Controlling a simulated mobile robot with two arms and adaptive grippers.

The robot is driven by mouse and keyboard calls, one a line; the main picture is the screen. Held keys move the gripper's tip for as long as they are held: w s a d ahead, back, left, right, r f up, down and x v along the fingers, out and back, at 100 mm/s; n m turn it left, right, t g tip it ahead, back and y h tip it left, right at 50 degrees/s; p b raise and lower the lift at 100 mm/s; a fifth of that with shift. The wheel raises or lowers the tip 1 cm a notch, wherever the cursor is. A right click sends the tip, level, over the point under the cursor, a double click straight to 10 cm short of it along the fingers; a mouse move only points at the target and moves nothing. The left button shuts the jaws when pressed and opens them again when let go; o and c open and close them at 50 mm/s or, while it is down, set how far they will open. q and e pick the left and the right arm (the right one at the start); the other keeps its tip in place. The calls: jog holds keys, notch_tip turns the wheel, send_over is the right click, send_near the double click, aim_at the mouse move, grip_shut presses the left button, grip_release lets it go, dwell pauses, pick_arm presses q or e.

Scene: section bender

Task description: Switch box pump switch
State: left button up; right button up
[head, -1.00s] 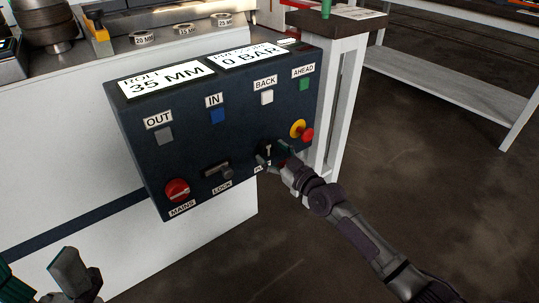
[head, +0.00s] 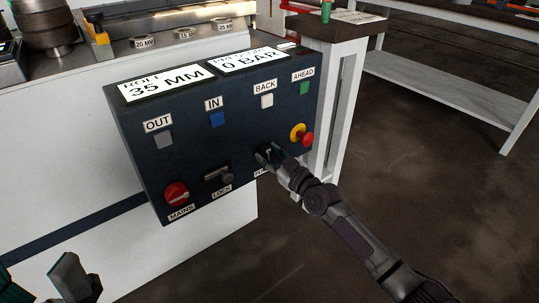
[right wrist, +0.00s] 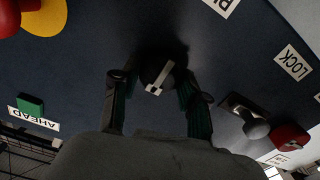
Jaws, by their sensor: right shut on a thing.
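The dark switch box (head: 135,165) stands in the middle left of the head view. Its pump switch (right wrist: 158,76) is a dark round knob with a white mark, at the lower right of the panel. My right gripper (head: 268,155) is shut on this knob, with one finger on each side in the right wrist view. The fingers hide part of the knob in the head view. The label by it (right wrist: 222,5) is partly cut off. My left gripper (head: 40,275) shows only in part at the lower left, its fingers apart and empty.
The panel also holds a red mains switch (head: 176,194), a lock lever (head: 222,175), a red stop button (head: 307,139) on yellow, and grey, blue, white and green buttons. Its displays read 35 MM and 0 BAR. Open floor (head: 430,180) lies to the right.

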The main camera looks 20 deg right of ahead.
jog(key=m, duration=0.3)
jog(key=shift+p, duration=0.3)
jog(key=m, duration=0.2)
jog(key=shift+d+m, duration=0.1)
jog(key=shift+m, duration=0.3)
jog(key=m, duration=0.5)
jog(key=shift+d+m, duration=0.1)
jog(key=shift+m, duration=0.3)
jog(key=o, duration=1.1)
jog(key=shift+o, duration=0.2)
